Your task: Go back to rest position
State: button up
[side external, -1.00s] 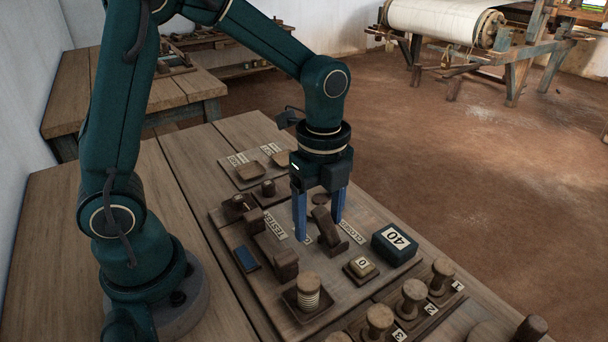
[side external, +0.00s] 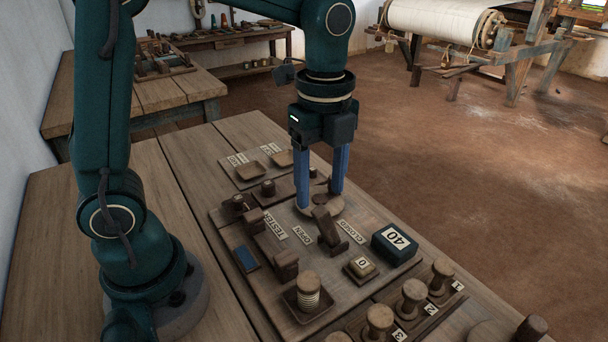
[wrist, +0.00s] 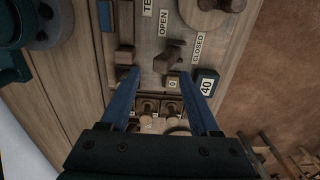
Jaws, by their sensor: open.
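My gripper (side external: 320,192) is open, with two blue fingers pointing down and nothing between them. It hangs over the wooden board (side external: 228,213), near a round wooden disc (side external: 322,208). Just in front of the fingers is a tilted wooden lever (side external: 327,232), between the labels OPEN (side external: 303,235) and CLOSED (side external: 350,231). The fingers look clear of the lever. In the wrist view, the open gripper (wrist: 160,70) shows both fingers apart, with the lever (wrist: 171,53) visible beyond them.
On the board are a dark blue block marked 40 (side external: 395,244), a small block marked 0 (side external: 361,267) and a wound spool (side external: 308,291) in a square tray. Several wooden spools stand at the front right. A loom (side external: 440,25) and a second bench (side external: 140,95) stand behind. Air above the board is free.

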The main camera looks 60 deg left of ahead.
jog(key=s+a+r+n+t, duration=0.2)
jog(key=s+n+t, duration=0.3)
jog(key=n, duration=1.3)
jog(key=s, duration=0.4)
jog(key=shift+s+t, duration=0.25)
jog(key=shift+t, duration=0.05)
